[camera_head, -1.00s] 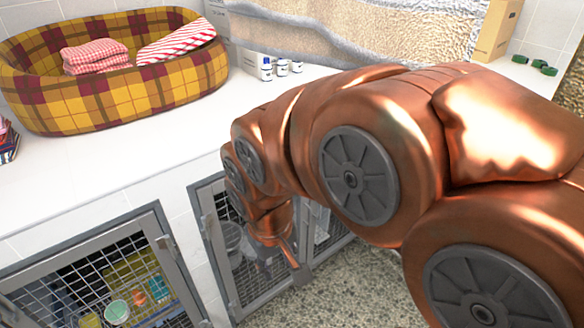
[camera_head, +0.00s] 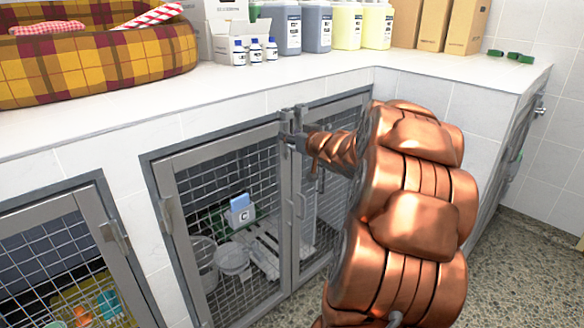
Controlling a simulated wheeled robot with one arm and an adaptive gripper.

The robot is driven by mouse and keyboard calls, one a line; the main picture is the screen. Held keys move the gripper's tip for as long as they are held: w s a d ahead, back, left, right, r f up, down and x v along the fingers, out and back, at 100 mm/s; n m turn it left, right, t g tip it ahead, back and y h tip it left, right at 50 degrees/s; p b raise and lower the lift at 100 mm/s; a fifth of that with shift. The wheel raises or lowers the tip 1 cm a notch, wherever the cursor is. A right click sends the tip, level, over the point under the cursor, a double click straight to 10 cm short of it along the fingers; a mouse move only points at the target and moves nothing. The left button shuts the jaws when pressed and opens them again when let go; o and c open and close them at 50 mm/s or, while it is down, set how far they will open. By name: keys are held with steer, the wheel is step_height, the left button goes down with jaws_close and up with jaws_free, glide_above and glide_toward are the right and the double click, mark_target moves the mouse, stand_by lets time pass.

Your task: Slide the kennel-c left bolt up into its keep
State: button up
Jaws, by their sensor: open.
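Kennel C (camera_head: 163,193) is a mesh-fronted kennel under the counter with a blue "C" card (camera_head: 241,210) inside. Its two grey-framed door leaves meet at a middle post, and both look closed. The left bolt (camera_head: 286,119) is a small grey upright piece at the top of the left leaf's inner edge, just under the counter front. Another upright piece (camera_head: 300,114) stands close to its right. My gripper (camera_head: 293,140) is open, reaching in from the right at the top of the meeting stiles. Its fingers overlap the bolt hardware, so contact and the keep are unclear.
Another mesh kennel (camera_head: 108,228) stands at the left. The white counter (camera_head: 200,95) overhangs above, bearing a tartan pet bed (camera_head: 120,60), small white bottles (camera_head: 255,50) and several jugs (camera_head: 345,27). Bowls (camera_head: 233,258) sit inside kennel C. Speckled floor (camera_head: 505,270) is open at the right.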

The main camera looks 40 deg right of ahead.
mark_target(292, 147)
steer(key=s+d+f+n+t+y+b, duration=0.1)
steer(key=s+d+f+t+y+b, duration=0.1)
steer(key=s+d+f+y+b, duration=0.3)
steer(key=shift+h, duration=0.8)
steer(key=w, duration=0.2)
steer(key=w+a+b, duration=0.1)
steer(key=w, duration=0.1)
steer(key=w+a+f, duration=0.1)
steer(key=w, duration=0.2)
steer(key=shift+f, duration=0.1)
steer(key=shift+w, duration=0.65)
jaws_close()
